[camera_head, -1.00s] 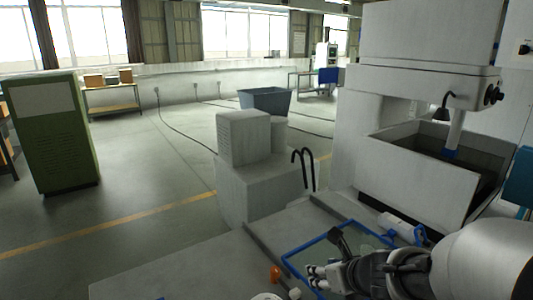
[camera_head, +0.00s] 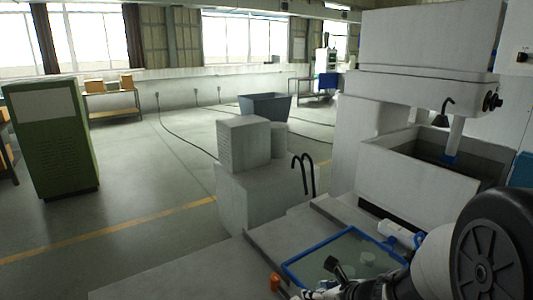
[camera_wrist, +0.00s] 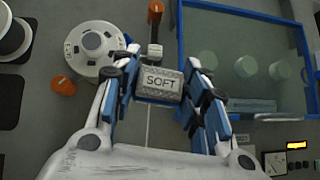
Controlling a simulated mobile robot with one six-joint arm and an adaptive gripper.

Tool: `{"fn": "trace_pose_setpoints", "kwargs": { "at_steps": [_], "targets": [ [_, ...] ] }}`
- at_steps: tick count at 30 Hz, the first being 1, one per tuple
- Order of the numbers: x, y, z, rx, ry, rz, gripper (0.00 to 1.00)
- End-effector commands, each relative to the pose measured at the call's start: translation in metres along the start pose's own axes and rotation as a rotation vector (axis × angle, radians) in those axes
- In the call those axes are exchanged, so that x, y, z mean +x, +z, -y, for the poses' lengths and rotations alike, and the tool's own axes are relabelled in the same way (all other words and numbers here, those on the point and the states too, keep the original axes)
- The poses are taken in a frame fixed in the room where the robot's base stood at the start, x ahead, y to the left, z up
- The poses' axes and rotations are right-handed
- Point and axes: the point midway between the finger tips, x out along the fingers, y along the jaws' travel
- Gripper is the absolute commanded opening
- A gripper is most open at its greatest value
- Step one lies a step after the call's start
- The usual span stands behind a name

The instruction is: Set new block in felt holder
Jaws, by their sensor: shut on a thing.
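My gripper (camera_wrist: 158,97) is shut on a small grey block (camera_wrist: 161,80) marked "SOFT", which sits between its two fingertips in the wrist view. The block appears level with the picture, its lettered face towards the camera. In the head view my gripper (camera_head: 318,292) is at the bottom edge, and the block cannot be made out there. I cannot tell which thing is the felt holder. A white round fixture (camera_wrist: 78,49) with dark round spots lies left of the block. Dark flat pads (camera_wrist: 10,98) lie at the far left.
A blue-framed tray (camera_wrist: 181,45) with pale discs lies right of the block; its frame also shows in the head view (camera_head: 318,242). An orange-ended tool (camera_wrist: 155,14) and an orange knob (camera_wrist: 63,86) are nearby. A gauge (camera_wrist: 276,163) is at lower right. The machine tank (camera_head: 400,185) stands behind.

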Motion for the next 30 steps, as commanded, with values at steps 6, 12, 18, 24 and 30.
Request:
{"fn": "trace_pose_setpoints", "kwargs": {
  "at_steps": [6, 12, 18, 24, 30],
  "targets": [
    [0.026, -0.024, 0.000, -0.048, 0.053, -0.002, 0.13],
    [0.048, -0.046, 0.003, -0.084, 0.090, -0.001, 0.13],
    [0.070, -0.070, 0.005, -0.103, 0.102, 0.002, 0.13],
    [0.056, -0.055, 0.005, -0.105, 0.101, 0.004, 0.13],
    [0.044, -0.040, 0.002, -0.094, 0.085, 0.007, 0.13]
  ]
}}
